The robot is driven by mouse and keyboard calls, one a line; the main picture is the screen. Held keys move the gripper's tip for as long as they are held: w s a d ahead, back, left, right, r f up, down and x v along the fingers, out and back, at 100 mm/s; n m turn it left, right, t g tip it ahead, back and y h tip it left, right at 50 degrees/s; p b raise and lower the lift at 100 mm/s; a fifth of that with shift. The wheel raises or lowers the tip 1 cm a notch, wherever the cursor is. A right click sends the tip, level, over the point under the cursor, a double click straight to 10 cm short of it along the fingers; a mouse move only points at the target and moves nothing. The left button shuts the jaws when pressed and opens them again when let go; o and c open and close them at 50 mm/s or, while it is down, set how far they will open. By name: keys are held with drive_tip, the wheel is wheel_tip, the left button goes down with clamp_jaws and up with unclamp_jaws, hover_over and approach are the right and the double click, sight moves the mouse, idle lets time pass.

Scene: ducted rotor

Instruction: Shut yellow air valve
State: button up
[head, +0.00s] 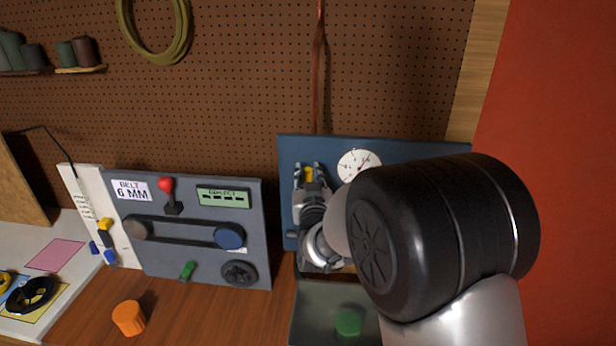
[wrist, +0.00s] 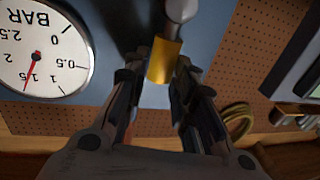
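The yellow valve handle (head: 309,174) is on the blue panel (head: 287,150), left of the white gauge. In the wrist view the yellow handle (wrist: 163,62) hangs below a grey metal stem (wrist: 180,12). My gripper (head: 310,178) reaches up to the panel, its fingers on both sides of the handle. In the wrist view my gripper (wrist: 162,75) has the yellow piece between its fingertips, close on each side. I cannot tell whether they touch it. The round gauge (wrist: 42,48) reads BAR, and its red needle points near 1.5.
A grey belt panel (head: 185,265) with a red-knobbed lever (head: 166,186) stands to the left. A grey-green tray (head: 310,310) with a green round piece (head: 348,322) lies below the panel. An orange knob (head: 128,318) sits on the bench. My arm hides the blue panel's right part.

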clamp_jaws()
